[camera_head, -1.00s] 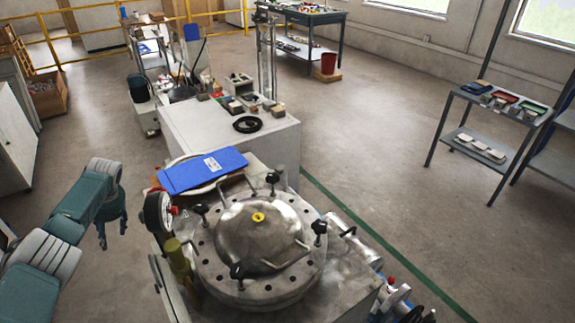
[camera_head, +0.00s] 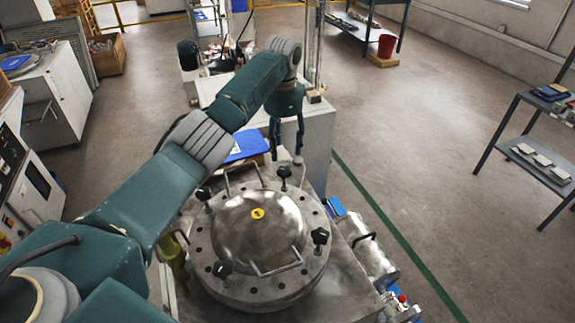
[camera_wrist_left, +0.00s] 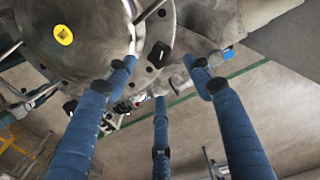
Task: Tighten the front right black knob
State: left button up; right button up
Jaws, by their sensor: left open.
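The round metal lid (camera_head: 245,225) with a yellow sticker sits on a flanged vessel with black knobs around its rim. The front right black knob (camera_head: 320,237) stands on the rim at the right, clear of any gripper. My left gripper (camera_head: 287,152) is open and empty, pointing down behind the lid, just beyond the back right knob (camera_head: 284,172). In the left wrist view its blue fingers (camera_wrist_left: 160,75) are spread, with one black knob (camera_wrist_left: 158,55) beyond them. Another knob (camera_wrist_left: 70,105) shows at the left there; I cannot tell for sure which is which.
Bar handles (camera_head: 275,266) stand up from the lid. A blue folder (camera_head: 245,147) lies behind the vessel, partly hidden by my left arm. A metal cylinder (camera_head: 368,262) lies right of the vessel.

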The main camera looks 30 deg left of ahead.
aim_at(284, 170)
pick_arm(q)
notch_tip(284, 170, down, 4)
jog(key=shift+s+r+p, duration=0.1)
jog(key=shift+r+p, duration=0.15)
jog(key=shift+p, duration=0.05)
notch_tip(284, 170, down, 4)
jog(key=shift+d, duration=0.1)
jog(key=shift+f, duration=0.6)
pick_arm(e)
jog(key=shift+w+d+r, duration=0.25)
jog(key=shift+d+r, duration=0.3)
jog(key=shift+r, duration=0.05)
